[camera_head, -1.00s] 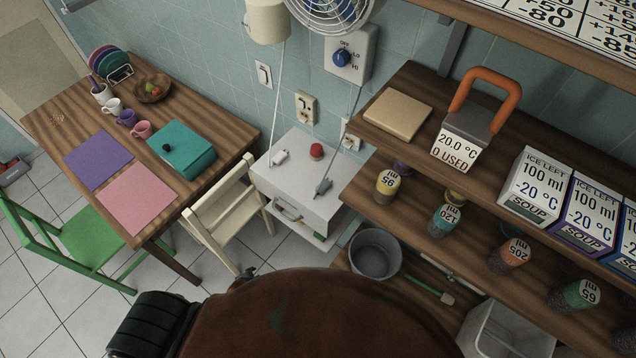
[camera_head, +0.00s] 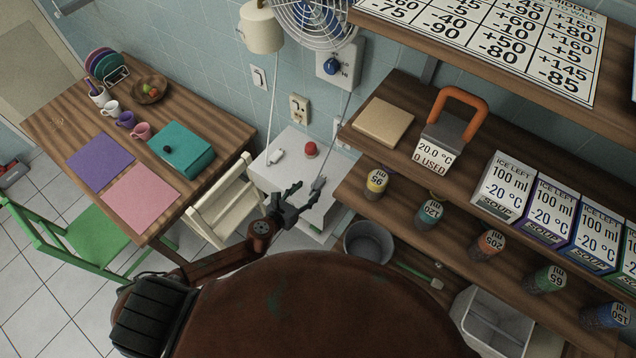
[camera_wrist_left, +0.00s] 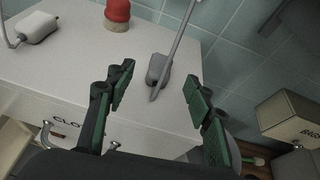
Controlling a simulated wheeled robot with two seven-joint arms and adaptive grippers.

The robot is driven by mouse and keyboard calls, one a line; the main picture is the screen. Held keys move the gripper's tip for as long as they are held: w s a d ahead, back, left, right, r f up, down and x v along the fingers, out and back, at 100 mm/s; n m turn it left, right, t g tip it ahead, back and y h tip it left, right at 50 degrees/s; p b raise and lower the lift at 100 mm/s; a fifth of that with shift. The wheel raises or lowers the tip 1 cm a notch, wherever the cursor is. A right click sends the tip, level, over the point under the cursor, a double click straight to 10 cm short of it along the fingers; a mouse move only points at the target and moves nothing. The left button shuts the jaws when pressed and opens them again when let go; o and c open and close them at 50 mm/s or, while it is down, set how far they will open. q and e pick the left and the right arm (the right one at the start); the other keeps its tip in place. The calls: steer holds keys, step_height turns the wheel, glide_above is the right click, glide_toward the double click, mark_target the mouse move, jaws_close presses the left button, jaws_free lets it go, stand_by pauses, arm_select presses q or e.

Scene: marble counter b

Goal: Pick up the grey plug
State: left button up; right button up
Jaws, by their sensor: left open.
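The grey plug (camera_head: 319,182) lies on the white cabinet top (camera_head: 292,147), near its right side, with a grey cord running up from it. In the left wrist view the grey plug (camera_wrist_left: 156,68) is ahead of my fingers, about midway between them sideways. My left gripper (camera_head: 306,195) is open and empty, above the cabinet's front part, close to the plug. Its two green-padded fingers (camera_wrist_left: 158,84) show apart in the wrist view. I cannot tell the exact height of the fingertips over the top. My right gripper is out of view.
A white plug (camera_head: 276,157) and a red knob-like object (camera_head: 311,149) are on the same cabinet top. A wooden shelf with jars stands close on the right. A cream chair (camera_head: 222,200) is at left, and a grey bucket (camera_head: 369,242) in front.

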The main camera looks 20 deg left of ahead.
mark_target(318, 182)
arm_select(q)
steer(key=shift+w+d+f+m, duration=0.1)
steer(key=shift+d+f+m, duration=0.2)
steer(key=shift+m, duration=0.3)
steer(key=x, duration=0.7)
steer(key=shift+w+f, duration=0.1)
steer(key=shift+w, duration=0.1)
steer(key=shift+c, duration=0.4)
steer(key=c, duration=1.2)
steer(key=shift+o, duration=0.2)
